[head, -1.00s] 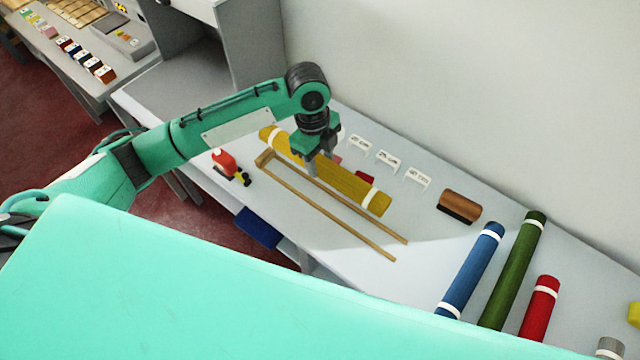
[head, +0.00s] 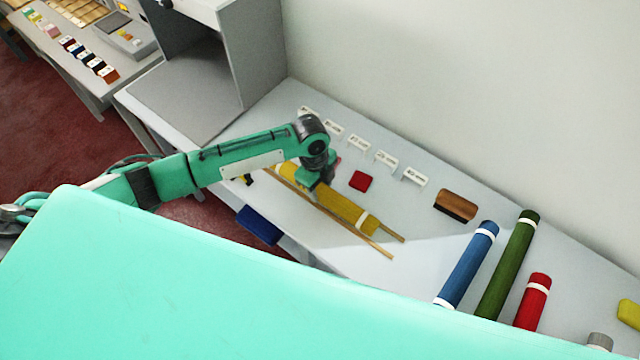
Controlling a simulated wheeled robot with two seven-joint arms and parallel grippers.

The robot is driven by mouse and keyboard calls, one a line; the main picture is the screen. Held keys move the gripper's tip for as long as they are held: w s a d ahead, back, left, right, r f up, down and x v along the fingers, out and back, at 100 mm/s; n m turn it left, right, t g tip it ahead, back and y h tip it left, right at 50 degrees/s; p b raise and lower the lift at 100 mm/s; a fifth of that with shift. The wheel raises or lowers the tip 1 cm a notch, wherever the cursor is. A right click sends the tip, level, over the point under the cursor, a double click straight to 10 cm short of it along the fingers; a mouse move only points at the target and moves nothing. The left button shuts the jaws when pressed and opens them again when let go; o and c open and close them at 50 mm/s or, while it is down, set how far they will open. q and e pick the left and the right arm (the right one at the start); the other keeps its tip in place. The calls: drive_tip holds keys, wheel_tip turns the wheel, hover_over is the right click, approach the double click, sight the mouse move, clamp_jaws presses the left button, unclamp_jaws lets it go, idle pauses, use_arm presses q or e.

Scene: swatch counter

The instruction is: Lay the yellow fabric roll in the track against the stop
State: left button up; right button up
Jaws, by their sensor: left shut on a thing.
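The yellow fabric roll (head: 352,211) with a white band near its right end lies lengthwise along the wooden track (head: 376,246), between or just over its two rails. I cannot tell whether it touches the counter. My left gripper (head: 314,190) points down and is shut on the roll left of its middle. The stop at the track's left end is hidden behind my left arm, so the gap between it and the roll cannot be seen. My right gripper is not in view.
Behind the track are a red block (head: 360,181), several white label stands (head: 386,159) and a brown brush (head: 456,205). Blue (head: 467,264), green (head: 508,268) and red (head: 533,301) rolls lie to the right. A grey cabinet (head: 255,60) stands at the back left.

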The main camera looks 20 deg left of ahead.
use_arm(q)
drive_tip(key=shift+f, duration=0.3)
drive_tip(key=o, duration=1.2)
drive_tip(key=shift+r, duration=0.1)
drive_tip(key=shift+r, duration=0.3)
drive_tip(key=shift+w+a+r, duration=0.1)
drive_tip(key=shift+r, duration=0.25)
wheel_tip(320, 180, up, 11)
drive_tip(key=a+b, duration=0.1)
drive_tip(key=b, duration=0.1)
drive_tip(key=shift+w+a+b, duration=0.25)
drive_tip(key=shift+b, duration=0.1)
